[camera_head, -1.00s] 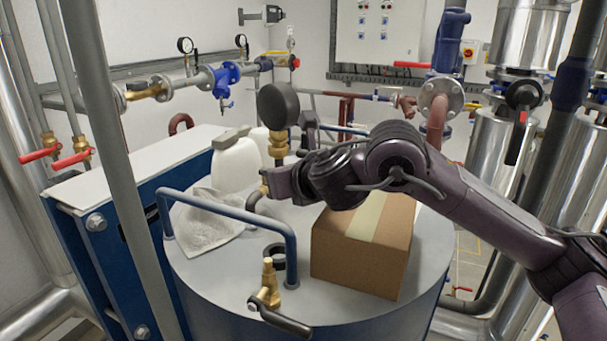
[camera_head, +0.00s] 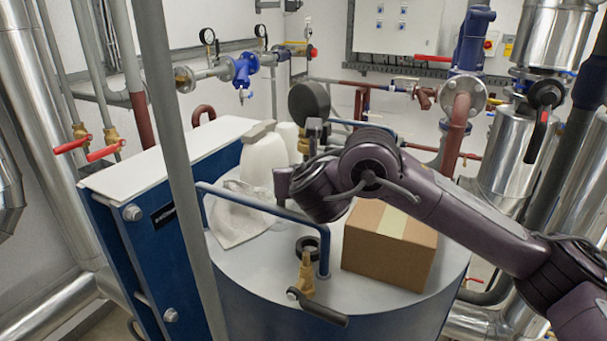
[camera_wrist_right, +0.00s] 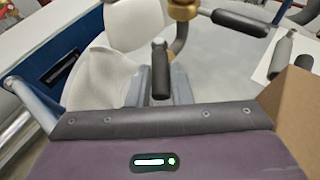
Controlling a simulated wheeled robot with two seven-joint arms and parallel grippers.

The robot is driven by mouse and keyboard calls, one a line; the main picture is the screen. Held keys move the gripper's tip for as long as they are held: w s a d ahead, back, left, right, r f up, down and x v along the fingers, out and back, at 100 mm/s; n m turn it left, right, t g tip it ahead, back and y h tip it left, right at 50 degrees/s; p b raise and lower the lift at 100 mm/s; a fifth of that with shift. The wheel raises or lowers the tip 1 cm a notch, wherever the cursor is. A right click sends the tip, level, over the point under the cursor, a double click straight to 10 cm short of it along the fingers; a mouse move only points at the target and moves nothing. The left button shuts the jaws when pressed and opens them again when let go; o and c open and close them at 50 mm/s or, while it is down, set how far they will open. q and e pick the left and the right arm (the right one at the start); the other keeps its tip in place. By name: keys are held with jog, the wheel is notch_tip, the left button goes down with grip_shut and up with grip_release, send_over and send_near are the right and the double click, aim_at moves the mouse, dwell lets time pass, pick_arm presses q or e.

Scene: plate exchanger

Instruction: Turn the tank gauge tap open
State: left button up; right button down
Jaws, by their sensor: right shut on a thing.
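The tank gauge (camera_head: 309,103) is a dark round dial seen from behind, above the pale tank top (camera_head: 265,270). Brass of its fitting (camera_head: 303,143) shows just below it; my arm hides the rest. In the right wrist view the brass (camera_wrist_right: 182,10) sits on a bent pipe at the top. My right gripper (camera_head: 284,182) is low over the tank, left of and below the gauge in the picture. In the wrist view its fingers (camera_wrist_right: 168,88) are shut on a short black lever (camera_wrist_right: 160,68). Where that lever joins the tap is hidden. My left gripper is out of view.
A cardboard box (camera_head: 390,245) stands right of my gripper, under my forearm. A white jug (camera_head: 263,158) and a rag (camera_head: 238,222) are at left. A blue rail (camera_head: 262,205) and a second brass valve (camera_head: 306,275) are in front. Another dark handle (camera_wrist_right: 240,22) lies beyond my fingers.

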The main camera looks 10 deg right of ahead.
jog(key=c, duration=1.3)
grip_release()
jog(key=p+v, duration=0.7)
jog(key=shift+s, duration=0.35)
jog(key=shift+r, duration=0.15)
